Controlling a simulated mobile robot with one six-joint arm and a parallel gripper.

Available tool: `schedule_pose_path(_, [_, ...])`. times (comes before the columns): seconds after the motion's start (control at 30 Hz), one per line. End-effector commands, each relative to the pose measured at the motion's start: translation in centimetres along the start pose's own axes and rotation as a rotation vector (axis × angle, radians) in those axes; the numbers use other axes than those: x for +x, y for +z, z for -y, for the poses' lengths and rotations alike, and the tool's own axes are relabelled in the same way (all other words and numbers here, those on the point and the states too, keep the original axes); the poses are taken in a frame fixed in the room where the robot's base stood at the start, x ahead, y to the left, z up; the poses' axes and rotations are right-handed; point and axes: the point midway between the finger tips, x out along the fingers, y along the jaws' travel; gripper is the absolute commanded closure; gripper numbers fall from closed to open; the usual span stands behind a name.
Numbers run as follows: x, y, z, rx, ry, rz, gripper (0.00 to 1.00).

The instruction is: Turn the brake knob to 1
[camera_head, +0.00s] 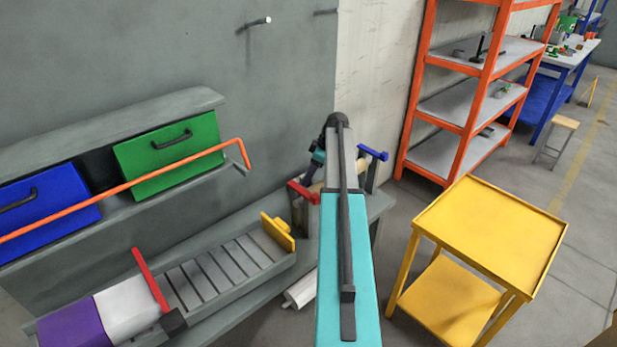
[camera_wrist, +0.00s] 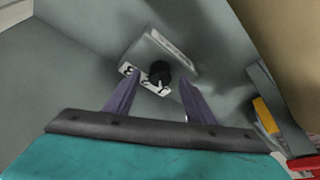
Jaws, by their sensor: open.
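The brake knob (camera_wrist: 160,72) is small, round and black in the wrist view. It sits on a grey surface over a white number plate (camera_wrist: 129,69). A 3 shows at the plate's left end and other marks lie below the knob, partly covered. I cannot tell which number the knob points to. My gripper (camera_wrist: 160,79) is open, its two purple fingers on either side of the knob in the picture. Contact cannot be made out. In the head view my arm hides the knob and most of the gripper.
A second white label (camera_wrist: 172,51) lies beside the knob. A wall stands behind my arm. A grey bench with a slatted bed (camera_head: 215,270) and a red bar (camera_head: 151,279) is at left. A yellow cart (camera_head: 490,228) and orange shelves (camera_head: 470,100) stand at right, with open floor between.

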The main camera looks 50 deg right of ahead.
Motion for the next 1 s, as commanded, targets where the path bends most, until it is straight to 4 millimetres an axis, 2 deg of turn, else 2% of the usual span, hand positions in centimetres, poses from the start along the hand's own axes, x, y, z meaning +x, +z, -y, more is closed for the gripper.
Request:
schedule_pose_path(0.7, [-9.6, 0.0, -0.1, -0.001, 0.003, -0.001, 0.5])
schedule_pose_path(1.0, [-12.2, 0.0, 0.0, -0.001, 0.001, -0.001, 0.5])
